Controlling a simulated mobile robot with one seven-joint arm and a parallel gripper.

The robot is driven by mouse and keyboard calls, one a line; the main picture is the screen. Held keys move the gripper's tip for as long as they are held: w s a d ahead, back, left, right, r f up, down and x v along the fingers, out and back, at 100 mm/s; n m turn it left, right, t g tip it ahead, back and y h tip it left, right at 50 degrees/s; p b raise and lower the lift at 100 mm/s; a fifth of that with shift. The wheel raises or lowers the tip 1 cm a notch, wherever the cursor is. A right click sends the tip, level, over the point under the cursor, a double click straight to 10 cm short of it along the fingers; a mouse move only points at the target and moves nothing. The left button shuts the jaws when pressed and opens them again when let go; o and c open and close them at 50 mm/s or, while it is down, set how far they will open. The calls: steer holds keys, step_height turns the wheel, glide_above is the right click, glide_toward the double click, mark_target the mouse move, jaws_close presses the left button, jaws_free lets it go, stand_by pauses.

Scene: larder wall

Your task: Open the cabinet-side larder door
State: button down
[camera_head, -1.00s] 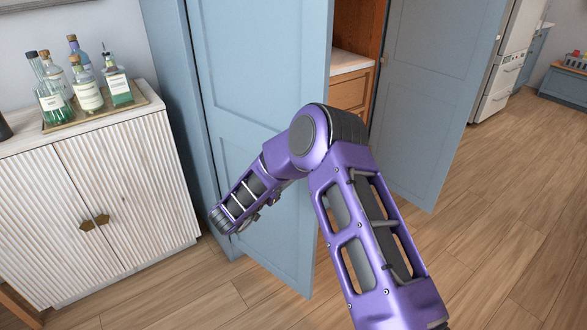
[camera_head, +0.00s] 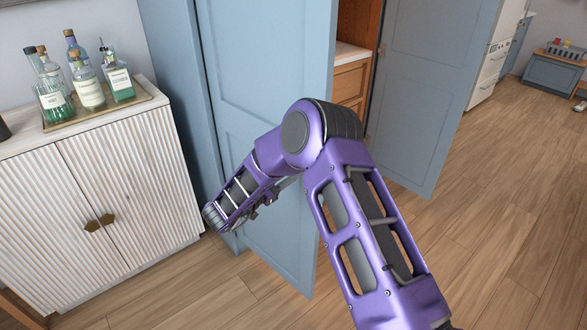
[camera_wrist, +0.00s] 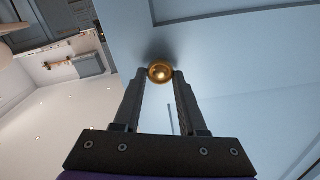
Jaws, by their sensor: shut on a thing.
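The cabinet-side larder door (camera_head: 265,90) is the blue panelled door beside the white ribbed cabinet. It stands partly open, swung out toward me, with wooden shelving visible past its free edge. In the wrist view, a round brass knob (camera_wrist: 160,72) sits on the blue door face. My gripper (camera_wrist: 160,77) is shut on this knob, one finger on each side. In the head view my purple arm crosses in front of the door and hides the knob and the gripper.
The white ribbed cabinet (camera_head: 130,190) stands close at left, carrying a tray of bottles (camera_head: 88,85). The other larder door (camera_head: 425,90) stands open at right. The wooden interior (camera_head: 350,82) shows between the doors. Wood floor (camera_head: 500,220) is clear at right.

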steer(key=shift+s+a, duration=0.25)
steer(key=shift+a, duration=0.05)
stand_by(0.5)
steer(key=shift+c, duration=2.3)
jaws_free()
steer(key=v, duration=1.7)
steer(key=shift+a+p, duration=0.25)
steer(key=shift+p, duration=0.1)
